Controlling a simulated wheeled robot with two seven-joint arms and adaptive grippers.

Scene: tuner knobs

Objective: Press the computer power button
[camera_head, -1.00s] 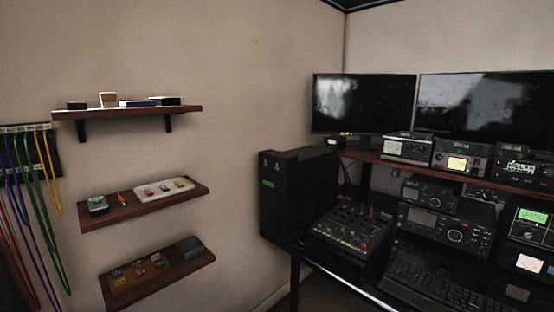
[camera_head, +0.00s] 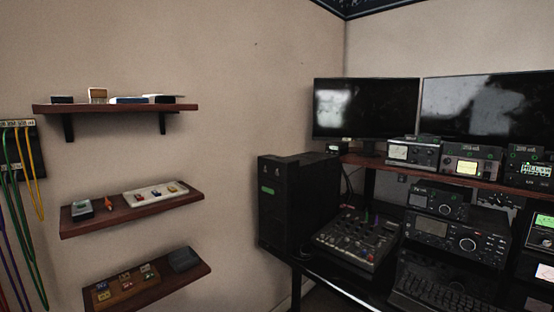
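The computer (camera_head: 298,202) is a black upright tower at the left end of the desk, against the wall. Its narrow front face carries a green label (camera_head: 267,190) and two small light marks near the top. I cannot make out which mark is the power button. Neither of my grippers is in view.
A mixer (camera_head: 357,239) lies right of the tower, with a keyboard (camera_head: 440,290) in front of several radios. Two monitors (camera_head: 366,108) stand on a raised shelf. Three wall shelves (camera_head: 130,212) hold small items at left; cables (camera_head: 22,200) hang beside them.

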